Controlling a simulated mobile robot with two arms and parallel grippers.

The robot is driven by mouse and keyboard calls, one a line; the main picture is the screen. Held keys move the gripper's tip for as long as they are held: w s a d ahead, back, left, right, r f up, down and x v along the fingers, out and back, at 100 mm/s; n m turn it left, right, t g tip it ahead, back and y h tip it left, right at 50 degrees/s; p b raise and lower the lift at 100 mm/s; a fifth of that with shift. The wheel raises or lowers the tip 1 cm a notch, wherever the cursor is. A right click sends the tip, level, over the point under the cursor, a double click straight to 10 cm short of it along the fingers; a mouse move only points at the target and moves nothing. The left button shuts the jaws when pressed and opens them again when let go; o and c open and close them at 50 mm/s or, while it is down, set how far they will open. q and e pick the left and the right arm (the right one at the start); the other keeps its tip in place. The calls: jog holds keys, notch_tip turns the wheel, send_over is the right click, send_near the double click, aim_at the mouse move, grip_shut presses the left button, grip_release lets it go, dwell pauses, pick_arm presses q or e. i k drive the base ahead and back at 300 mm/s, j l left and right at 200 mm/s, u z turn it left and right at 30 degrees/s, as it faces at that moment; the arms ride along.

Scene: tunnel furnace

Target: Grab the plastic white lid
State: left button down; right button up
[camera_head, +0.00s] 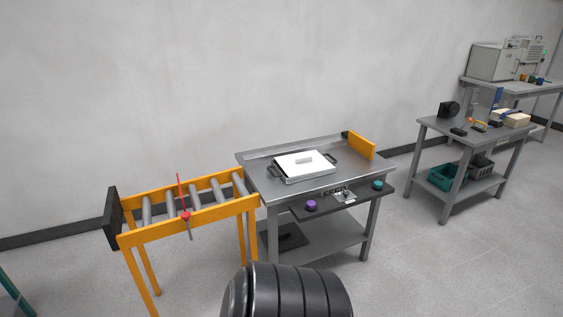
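A white lid (292,168) with a small raised block handle (304,159) lies on a dark tray with side handles (331,157). The tray rests on the grey metal table (262,181) in the middle of the view. The lid looks flat and covers most of the tray. Neither of my grippers shows in the head view.
An orange roller conveyor (160,232) adjoins the table on the left, with a red lever (185,213). An orange end plate (361,145) stands at the table's right. Purple (311,205) and teal (377,185) knobs are on its front shelf. Another table (431,126) stands right.

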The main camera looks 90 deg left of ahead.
aim_at(305, 163)
jog(key=j+u, duration=0.1)
jog(key=u, duration=2.5)
